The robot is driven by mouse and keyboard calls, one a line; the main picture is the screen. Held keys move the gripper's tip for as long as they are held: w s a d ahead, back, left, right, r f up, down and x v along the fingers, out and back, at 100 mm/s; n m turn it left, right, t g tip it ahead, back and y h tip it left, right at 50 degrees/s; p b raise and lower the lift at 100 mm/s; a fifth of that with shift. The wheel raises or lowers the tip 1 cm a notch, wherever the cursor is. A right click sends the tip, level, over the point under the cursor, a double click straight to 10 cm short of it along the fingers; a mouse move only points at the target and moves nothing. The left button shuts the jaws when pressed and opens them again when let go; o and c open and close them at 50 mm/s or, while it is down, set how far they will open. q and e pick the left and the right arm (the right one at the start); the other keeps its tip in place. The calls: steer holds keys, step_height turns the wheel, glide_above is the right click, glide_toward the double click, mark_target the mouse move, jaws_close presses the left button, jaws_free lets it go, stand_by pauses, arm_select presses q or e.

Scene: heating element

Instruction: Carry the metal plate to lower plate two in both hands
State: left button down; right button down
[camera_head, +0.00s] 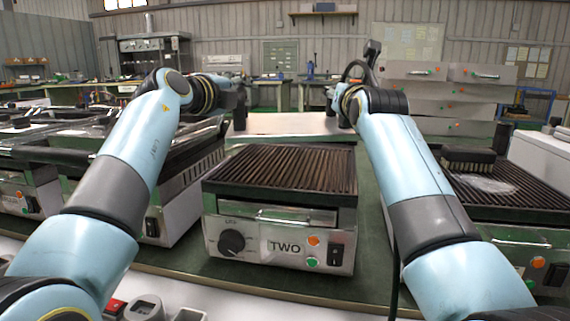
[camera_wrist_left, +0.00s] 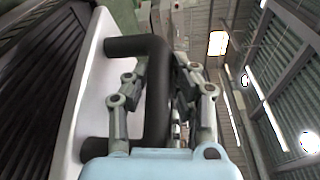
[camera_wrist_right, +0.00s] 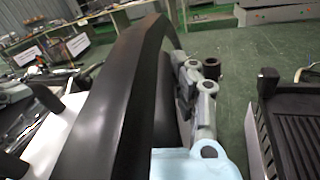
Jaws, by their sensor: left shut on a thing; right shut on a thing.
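The metal plate (camera_head: 285,124) is a pale flat slab with black handles at its ends. In the head view it is level behind lower plate two (camera_head: 285,168), the dark ribbed surface of the unit marked TWO. My left gripper (camera_head: 236,102) is shut on the left handle; the left wrist view shows its fingers at the black handle (camera_wrist_left: 158,95). My right gripper (camera_head: 343,103) is at the right handle and shut on it; that handle (camera_wrist_right: 115,95) fills much of the right wrist view. Its fingertips are partly hidden there. The gap beneath the plate cannot be judged.
A ribbed unit with a brush (camera_head: 468,161) on it stands at the right. More grill units (camera_head: 185,170) stand at the left. The green table (camera_head: 383,245) shows between the units. Metal drawers (camera_head: 440,100) are behind at the right.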

mark_target(242, 128)
arm_select(q)
steer(key=shift+a+r, duration=0.15)
arm_select(e)
steer(key=shift+d+r, duration=0.15)
steer(key=shift+r, duration=0.05)
